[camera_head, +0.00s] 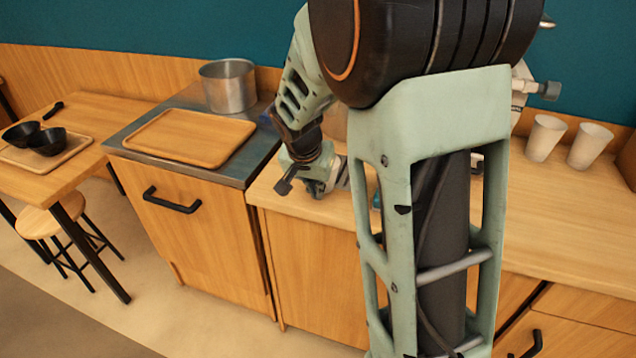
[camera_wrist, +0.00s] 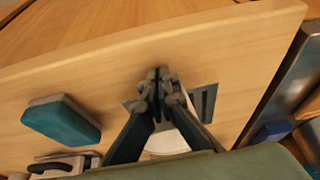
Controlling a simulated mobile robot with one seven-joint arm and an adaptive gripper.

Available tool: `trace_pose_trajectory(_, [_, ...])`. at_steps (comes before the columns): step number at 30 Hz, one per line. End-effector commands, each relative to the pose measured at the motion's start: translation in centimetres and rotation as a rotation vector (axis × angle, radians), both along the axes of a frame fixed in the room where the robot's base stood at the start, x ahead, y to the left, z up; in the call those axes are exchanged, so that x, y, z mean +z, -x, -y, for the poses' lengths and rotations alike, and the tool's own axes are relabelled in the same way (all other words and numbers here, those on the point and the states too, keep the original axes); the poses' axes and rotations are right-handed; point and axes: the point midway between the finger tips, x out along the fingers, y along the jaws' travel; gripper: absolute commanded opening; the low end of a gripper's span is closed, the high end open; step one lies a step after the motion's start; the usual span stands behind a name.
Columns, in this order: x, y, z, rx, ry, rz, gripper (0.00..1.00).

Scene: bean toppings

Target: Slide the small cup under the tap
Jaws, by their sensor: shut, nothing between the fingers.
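My gripper (camera_wrist: 162,78) is shut and empty, with its fingertips together above the wooden counter in the wrist view. In the head view my gripper (camera_head: 284,186) is low near the counter's front left part. A pale rounded thing (camera_wrist: 168,142) shows behind and between the fingers in the wrist view; it may be the small cup, but the fingers and my wrist hide most of it. A dark slotted metal plate (camera_wrist: 205,100) lies beside the fingers. I cannot make out the tap; my arm covers the middle of the head view.
A teal sponge-like block (camera_wrist: 62,120) lies left of the fingers. Two pale tumblers (camera_head: 545,138) (camera_head: 590,146) stand at the right of the counter (camera_head: 560,215). A wooden tray (camera_head: 185,137) and a metal pot (camera_head: 228,86) stand on the left unit. The counter's front edge is close.

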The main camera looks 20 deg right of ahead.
Motion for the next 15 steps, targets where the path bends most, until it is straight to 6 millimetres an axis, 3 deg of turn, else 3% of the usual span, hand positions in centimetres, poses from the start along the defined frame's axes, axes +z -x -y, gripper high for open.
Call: trace_pose_trajectory(15, [0.1, -2.7, 1.8, -0.002, 0.000, 0.001, 0.00])
